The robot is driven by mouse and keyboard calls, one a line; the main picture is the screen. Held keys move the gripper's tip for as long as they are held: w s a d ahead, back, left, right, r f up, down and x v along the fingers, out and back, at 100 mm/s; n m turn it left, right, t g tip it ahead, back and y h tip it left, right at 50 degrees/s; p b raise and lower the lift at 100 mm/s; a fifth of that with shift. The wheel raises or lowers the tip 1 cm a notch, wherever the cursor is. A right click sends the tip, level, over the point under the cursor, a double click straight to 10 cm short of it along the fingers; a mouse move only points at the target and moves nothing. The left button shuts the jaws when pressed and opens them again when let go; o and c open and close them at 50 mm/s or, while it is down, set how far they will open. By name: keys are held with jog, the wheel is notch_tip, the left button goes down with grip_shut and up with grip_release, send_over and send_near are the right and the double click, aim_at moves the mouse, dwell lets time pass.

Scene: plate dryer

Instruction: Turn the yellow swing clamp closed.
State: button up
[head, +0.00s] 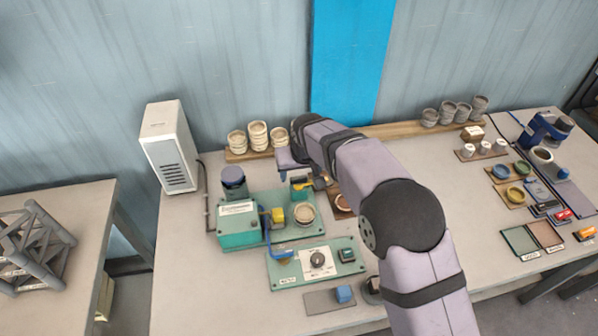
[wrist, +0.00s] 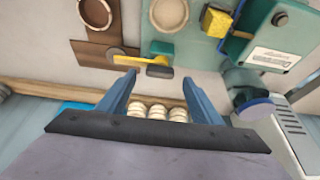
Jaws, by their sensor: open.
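The yellow swing clamp (wrist: 143,61) shows in the wrist view as a flat yellow bar lying crosswise, with a dark block at its right part, at the edge of the green plate. Its left end lies over a brown wooden piece. In the head view the clamp (head: 301,184) is a small yellow piece by a green post, partly hidden by my arm. My gripper (wrist: 160,77) is open and empty. Its two blue fingers point toward the clamp, with the bar just beyond the fingertips. I cannot tell whether they touch.
A round pale cup (head: 304,213) stands on the green plate beside a teal machine (head: 238,226) with a yellow block (head: 278,215). Several stacked cups (head: 258,135) and a white vented box (head: 170,146) stand behind.

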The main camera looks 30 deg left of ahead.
jog(key=shift+p+x, duration=0.4)
jog(key=shift+x, duration=0.9)
jog(key=shift+c, duration=0.6)
grip_shut()
